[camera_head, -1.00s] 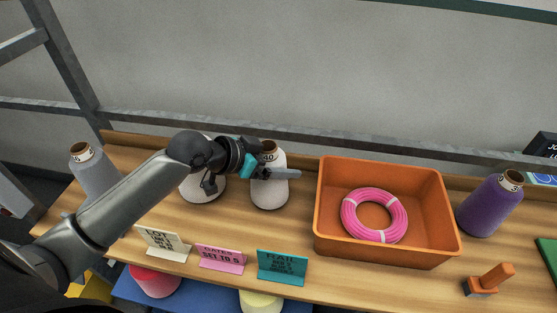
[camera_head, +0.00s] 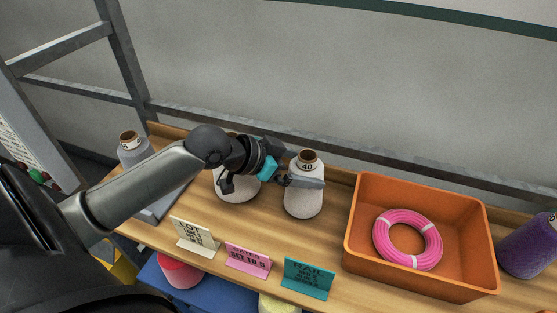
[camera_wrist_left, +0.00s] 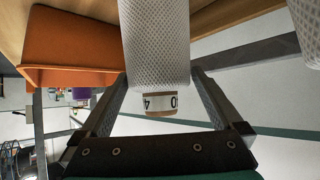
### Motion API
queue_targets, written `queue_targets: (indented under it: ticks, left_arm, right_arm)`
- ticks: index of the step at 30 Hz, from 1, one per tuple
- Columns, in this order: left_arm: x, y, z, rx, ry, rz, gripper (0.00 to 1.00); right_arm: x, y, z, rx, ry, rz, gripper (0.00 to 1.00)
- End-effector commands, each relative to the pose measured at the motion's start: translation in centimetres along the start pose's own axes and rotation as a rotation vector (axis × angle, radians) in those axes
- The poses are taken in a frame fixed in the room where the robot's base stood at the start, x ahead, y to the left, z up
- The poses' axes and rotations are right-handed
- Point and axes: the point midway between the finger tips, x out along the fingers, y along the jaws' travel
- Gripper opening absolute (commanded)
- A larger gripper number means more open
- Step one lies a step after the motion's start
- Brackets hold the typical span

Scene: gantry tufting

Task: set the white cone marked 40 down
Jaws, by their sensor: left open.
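The white cone marked 40 (camera_head: 303,203) stands upright on the wooden shelf (camera_head: 205,217), left of the orange bin. Its brown-rimmed tube top carries the 40 label. My left gripper (camera_head: 303,183) is at the cone's upper part, with a finger across its front. In the left wrist view the cone (camera_wrist_left: 156,45) appears upside down between the two spread fingers of my open left gripper (camera_wrist_left: 158,80). Whether either finger touches it I cannot tell. My right gripper is not in view.
Another white cone (camera_head: 236,191) stands close left, partly behind my gripper. A grey cone (camera_head: 133,150) is farther left. The orange bin (camera_head: 365,225) holds a pink ring (camera_head: 383,240); a purple cone (camera_head: 530,248) stands right. Cream (camera_head: 194,238), pink (camera_head: 247,259) and teal (camera_head: 308,279) signs line the front.

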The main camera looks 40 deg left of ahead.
Motion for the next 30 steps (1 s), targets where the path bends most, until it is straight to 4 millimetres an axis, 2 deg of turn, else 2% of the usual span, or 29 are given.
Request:
queue_targets:
  ticks: [3,15,21,30]
  left_arm:
    - [-1.8,0.1,0.0,0.004,-0.003,0.002,1.0]
    - [-6.1,0.1,0.0,-0.001,-0.001,0.002,1.0]
    - [-7.3,0.1,0.0,-0.001,0.0,0.002,1.0]
    - [-7.8,0.1,-0.1,0.002,0.001,0.002,1.0]
  right_arm:
    - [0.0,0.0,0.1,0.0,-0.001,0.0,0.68]
    - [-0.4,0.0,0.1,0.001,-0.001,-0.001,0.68]
    - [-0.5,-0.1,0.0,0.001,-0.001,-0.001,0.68]
    - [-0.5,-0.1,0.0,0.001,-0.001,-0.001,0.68]
